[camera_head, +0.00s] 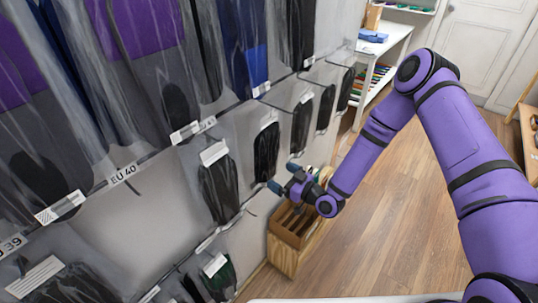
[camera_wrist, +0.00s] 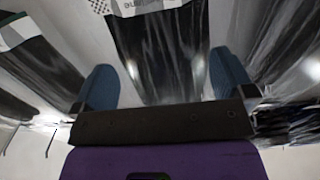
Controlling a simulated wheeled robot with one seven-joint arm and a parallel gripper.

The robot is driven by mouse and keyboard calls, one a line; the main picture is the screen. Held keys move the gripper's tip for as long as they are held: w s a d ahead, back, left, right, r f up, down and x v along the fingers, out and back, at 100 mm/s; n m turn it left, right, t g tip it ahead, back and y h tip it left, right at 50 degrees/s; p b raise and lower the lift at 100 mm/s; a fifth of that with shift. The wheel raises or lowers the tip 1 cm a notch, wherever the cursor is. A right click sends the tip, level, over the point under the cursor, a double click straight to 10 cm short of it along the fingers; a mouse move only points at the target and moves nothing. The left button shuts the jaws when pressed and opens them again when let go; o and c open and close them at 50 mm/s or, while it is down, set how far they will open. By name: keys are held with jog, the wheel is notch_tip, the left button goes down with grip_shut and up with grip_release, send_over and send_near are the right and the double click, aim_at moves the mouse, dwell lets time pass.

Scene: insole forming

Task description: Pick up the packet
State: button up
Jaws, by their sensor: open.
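Several clear packets with dark contents and white labels hang in a row on the wall rack. In the wrist view, one packet (camera_wrist: 155,60) with black contents and a white label at its top hangs straight ahead, between the two blue fingers of my gripper (camera_wrist: 164,82). In the head view, my gripper (camera_head: 284,177) is open and beside the hanging row, just right of and below a black packet (camera_head: 266,152). Another packet (camera_head: 220,188) hangs to its left. I cannot tell whether the fingers touch any packet.
Larger packets (camera_head: 140,30) with purple and blue parts hang above. A wooden box (camera_head: 284,255) stands on the floor below my gripper. A white shelf (camera_head: 388,45) stands at the back. The wooden floor (camera_head: 375,225) to the right is clear.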

aim_at(271, 169)
jog(key=x, duration=0.4)
jog(key=shift+w, duration=0.1)
jog(key=c, duration=1)
jog(key=shift+r, duration=0.1)
